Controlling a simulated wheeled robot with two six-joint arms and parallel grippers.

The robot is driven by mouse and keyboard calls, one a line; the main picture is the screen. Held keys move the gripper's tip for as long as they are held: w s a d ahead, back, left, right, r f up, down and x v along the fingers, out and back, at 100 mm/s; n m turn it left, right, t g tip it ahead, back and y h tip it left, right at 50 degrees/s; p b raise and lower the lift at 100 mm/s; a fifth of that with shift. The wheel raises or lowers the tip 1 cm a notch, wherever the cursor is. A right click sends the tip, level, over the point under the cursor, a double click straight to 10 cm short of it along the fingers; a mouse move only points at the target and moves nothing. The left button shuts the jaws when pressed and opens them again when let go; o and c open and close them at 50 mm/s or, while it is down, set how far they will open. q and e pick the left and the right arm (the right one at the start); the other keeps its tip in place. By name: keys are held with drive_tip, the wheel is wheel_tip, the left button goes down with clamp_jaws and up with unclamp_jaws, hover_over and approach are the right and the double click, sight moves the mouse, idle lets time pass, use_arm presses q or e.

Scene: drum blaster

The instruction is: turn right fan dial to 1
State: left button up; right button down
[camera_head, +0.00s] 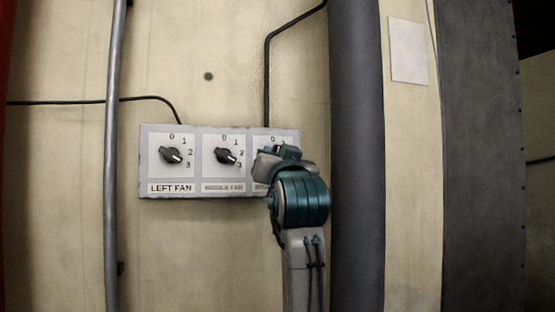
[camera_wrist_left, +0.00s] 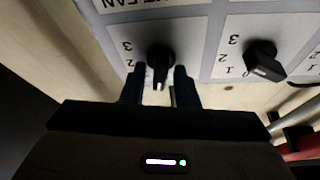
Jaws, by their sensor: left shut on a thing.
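The right fan dial (camera_wrist_left: 158,58) is a black knob on the grey fan panel (camera_head: 220,128). In the head view my left gripper (camera_head: 284,153) covers this dial and most of its label. In the left wrist view, which is upside down, the two dark fingers of my left gripper (camera_wrist_left: 158,90) stand on either side of the dial, shut on it. The knob's narrow grip points down in that view, away from the 2 and 3 at the left. The number it points at is hidden. My right gripper is out of view.
The left fan dial (camera_head: 172,155) and middle fan dial (camera_head: 227,156) sit to the left on the same panel. The middle one is close beside my gripper. A thick dark pipe (camera_head: 356,120) runs vertically just right of the panel. A thin pipe (camera_head: 113,80) stands at left.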

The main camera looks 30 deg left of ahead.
use_arm(q)
drive_tip(key=m+t+h, duration=0.1)
drive_tip(key=m, duration=0.2)
drive_tip(key=m+h, duration=0.2)
drive_tip(key=m, duration=0.2)
drive_tip(key=shift+m+t+h, duration=0.3)
drive_tip(key=shift+t, duration=0.1)
drive_tip(key=shift+c, duration=0.2)
drive_tip(key=o, duration=0.7)
drive_tip(key=b+v, duration=0.6)
drive_tip(key=v, duration=0.4)
drive_tip(key=shift+s+d+f+b, duration=0.15)
drive_tip(key=shift+s+b, duration=0.15)
drive_tip(key=shift+s, duration=0.05)
